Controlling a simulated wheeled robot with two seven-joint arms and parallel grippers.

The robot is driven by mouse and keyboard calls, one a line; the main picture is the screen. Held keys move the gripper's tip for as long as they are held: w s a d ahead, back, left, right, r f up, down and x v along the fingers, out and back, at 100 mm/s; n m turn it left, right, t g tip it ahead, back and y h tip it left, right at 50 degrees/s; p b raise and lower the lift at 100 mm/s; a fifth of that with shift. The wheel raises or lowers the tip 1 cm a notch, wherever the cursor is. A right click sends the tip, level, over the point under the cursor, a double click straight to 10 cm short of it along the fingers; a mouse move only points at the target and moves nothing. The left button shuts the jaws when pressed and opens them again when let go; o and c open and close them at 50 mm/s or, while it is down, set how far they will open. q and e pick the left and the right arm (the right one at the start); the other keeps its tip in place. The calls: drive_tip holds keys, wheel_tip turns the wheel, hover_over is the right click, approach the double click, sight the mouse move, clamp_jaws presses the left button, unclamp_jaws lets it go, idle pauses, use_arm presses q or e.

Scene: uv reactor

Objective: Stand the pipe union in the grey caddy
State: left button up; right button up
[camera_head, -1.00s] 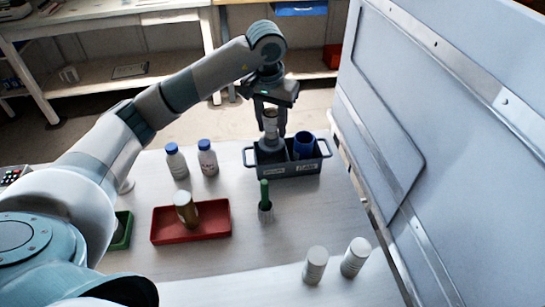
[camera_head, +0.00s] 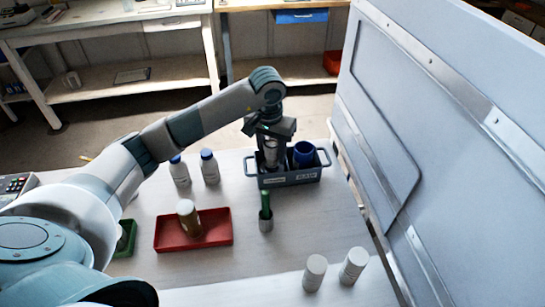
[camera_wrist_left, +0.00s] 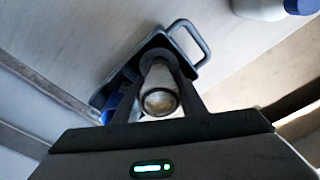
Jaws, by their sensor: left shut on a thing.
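The pipe union (camera_head: 271,151) is a pale metal, roughly cylindrical piece. My left gripper (camera_head: 271,163) is shut on it and points down over the left part of the grey caddy (camera_head: 292,179). The union is upright, with its lower end hidden behind the caddy's front wall and the fingers. I cannot tell whether it touches the caddy floor. In the left wrist view the union's round end (camera_wrist_left: 160,101) shows between the fingers, with the caddy's handle (camera_wrist_left: 203,43) beyond. A blue piece (camera_head: 304,153) stands in the caddy's right part. My right gripper is out of view.
Two blue-capped bottles (camera_head: 209,168) stand left of the caddy. A red tray (camera_head: 220,240) holds a brown jar (camera_head: 188,217). Two white cylinders (camera_head: 314,272) stand front right. A large grey panel (camera_head: 450,150) bounds the right.

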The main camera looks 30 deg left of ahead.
use_arm(q)
wheel_tip(320, 180, down, 2)
drive_tip(key=shift+f+p, duration=0.2)
drive_tip(key=shift+p, duration=0.15)
drive_tip(key=shift+f, duration=0.15)
drive_tip(key=shift+b, duration=0.3)
drive_tip(key=o, duration=0.9)
